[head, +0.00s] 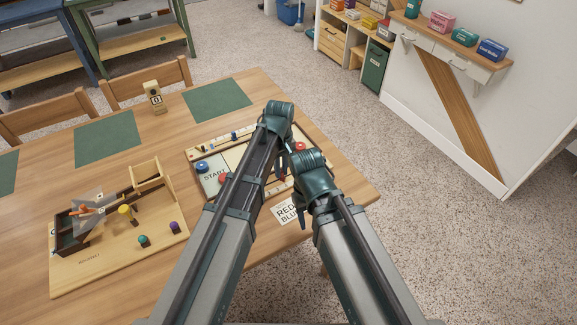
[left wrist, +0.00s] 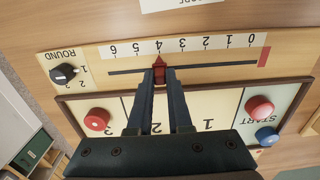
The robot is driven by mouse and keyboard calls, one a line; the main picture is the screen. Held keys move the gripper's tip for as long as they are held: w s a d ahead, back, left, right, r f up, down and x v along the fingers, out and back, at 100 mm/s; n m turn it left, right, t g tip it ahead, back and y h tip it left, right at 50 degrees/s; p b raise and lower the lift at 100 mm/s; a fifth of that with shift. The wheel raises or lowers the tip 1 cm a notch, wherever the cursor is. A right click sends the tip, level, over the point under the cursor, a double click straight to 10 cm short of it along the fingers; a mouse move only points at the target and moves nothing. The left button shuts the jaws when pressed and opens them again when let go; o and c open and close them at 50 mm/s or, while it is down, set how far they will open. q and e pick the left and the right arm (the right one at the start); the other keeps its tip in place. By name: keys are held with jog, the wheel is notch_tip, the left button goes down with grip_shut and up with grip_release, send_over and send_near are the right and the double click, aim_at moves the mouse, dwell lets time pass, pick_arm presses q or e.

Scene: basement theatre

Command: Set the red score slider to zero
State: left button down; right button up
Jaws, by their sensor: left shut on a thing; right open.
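The score scale (left wrist: 190,43) runs from 6 at left to 0 at right in the left wrist view. The red score slider (left wrist: 159,68) sits in its slot at about 4. My left gripper (left wrist: 160,75) is shut on the slider, a dark finger on each side. In the head view, a small red spot, seemingly the slider (head: 282,178), shows below my left gripper (head: 284,170), mostly behind the arms. My right gripper (head: 304,212) is open at the near side of the board; its fingers are only partly visible.
The board holds a red puck (left wrist: 97,119), another red puck (left wrist: 259,106), a blue puck (left wrist: 266,136) and a round knob (left wrist: 66,72). A wooden tray (head: 170,243) stands left; a "REDS BLUES" card (head: 287,210) lies nearby.

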pick_arm(q)
jog(key=s+a, duration=0.2)
jog(key=a, duration=0.1)
jog(key=s+a, duration=0.2)
jog(key=a, duration=0.2)
jog(key=s+a, duration=0.2)
jog(key=a, duration=0.1)
jog(key=shift+s+a, duration=0.15)
jog(key=shift+a, duration=0.25)
pick_arm(e)
jog(key=shift+d, duration=0.1)
pick_arm(q)
jog(key=c, duration=0.8)
grip_release()
jog(key=shift+s+a, duration=0.1)
jog(key=shift+a, duration=0.05)
jog(key=shift+c, duration=0.2)
jog(key=shift+r, duration=0.15)
pick_arm(e)
jog(key=shift+r, duration=0.15)
pick_arm(q)
jog(key=shift+r+p, duration=0.25)
jog(key=shift+p, duration=0.15)
pick_arm(e)
jog(key=shift+r, duration=0.25)
pick_arm(q)
notch_tip(320, 180, up, 13)
jog(key=p, duration=1.3)
pick_arm(e)
notch_tip(320, 180, up, 13)
